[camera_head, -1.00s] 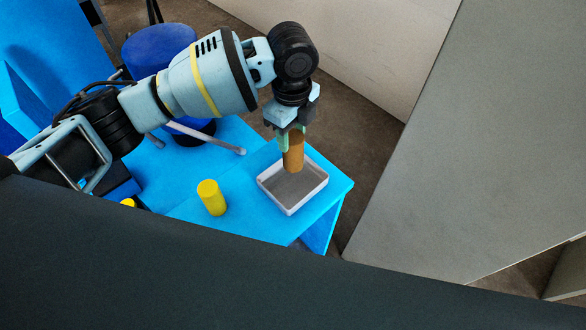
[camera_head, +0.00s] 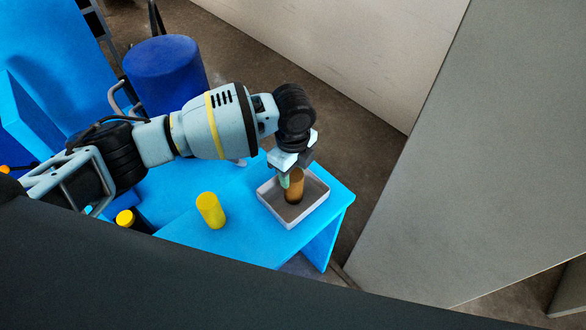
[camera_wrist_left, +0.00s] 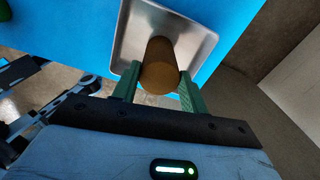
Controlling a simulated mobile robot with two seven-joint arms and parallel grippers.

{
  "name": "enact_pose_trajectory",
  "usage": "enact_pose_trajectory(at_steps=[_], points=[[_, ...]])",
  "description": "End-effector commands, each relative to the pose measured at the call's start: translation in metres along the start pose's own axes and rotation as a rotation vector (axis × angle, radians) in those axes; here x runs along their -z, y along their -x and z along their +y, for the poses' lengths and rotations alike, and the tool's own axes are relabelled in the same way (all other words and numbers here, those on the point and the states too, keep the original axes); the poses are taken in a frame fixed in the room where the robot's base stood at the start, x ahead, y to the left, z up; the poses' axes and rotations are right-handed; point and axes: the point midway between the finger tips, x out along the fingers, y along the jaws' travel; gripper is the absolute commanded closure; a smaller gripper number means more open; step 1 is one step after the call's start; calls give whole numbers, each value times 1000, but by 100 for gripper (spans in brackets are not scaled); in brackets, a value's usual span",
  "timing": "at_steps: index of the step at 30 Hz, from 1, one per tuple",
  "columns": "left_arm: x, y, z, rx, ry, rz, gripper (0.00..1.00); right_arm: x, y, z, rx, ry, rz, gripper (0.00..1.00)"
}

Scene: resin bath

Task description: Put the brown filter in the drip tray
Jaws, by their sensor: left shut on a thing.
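The brown filter (camera_head: 295,186) is an upright brown cylinder. My left gripper (camera_head: 290,176) is shut on it from above. The filter is inside the outline of the drip tray (camera_head: 313,211), a shallow white-rimmed tray with a grey floor on the blue table. The filter's lower end is at or just above the tray floor; I cannot tell if it touches. In the left wrist view the green fingers of my left gripper (camera_wrist_left: 158,88) lie on both sides of the brown filter (camera_wrist_left: 160,62), with the metallic drip tray (camera_wrist_left: 203,38) behind it. My right gripper is not in view.
A yellow cylinder (camera_head: 211,211) stands on the blue table (camera_head: 245,240), left of the tray. Another yellow-topped thing (camera_head: 125,218) is farther left. A dark blue drum (camera_head: 165,75) is at the back. A large grey panel (camera_head: 450,150) stands to the right.

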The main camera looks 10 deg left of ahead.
Motion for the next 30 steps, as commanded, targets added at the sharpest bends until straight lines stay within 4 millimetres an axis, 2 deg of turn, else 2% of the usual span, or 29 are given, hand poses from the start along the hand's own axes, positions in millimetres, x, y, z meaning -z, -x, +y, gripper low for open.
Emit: enact_pose_trajectory(at_steps=[7, 8, 12, 23, 26, 30], points=[[0, -2, 0, 1, 0, 0, 94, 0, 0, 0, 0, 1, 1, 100], [0, -2, 0, 1, 0, 0, 54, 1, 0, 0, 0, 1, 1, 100], [0, -2, 0, 1, 0, 0, 36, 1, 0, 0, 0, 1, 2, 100], [0, 2, 0, 2, 0, 0, 35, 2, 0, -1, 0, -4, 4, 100], [0, 12, -1, 4, 1, 0, 35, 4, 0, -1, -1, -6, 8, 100], [0, 38, -1, 7, 0, -1, 35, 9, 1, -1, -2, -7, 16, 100]])
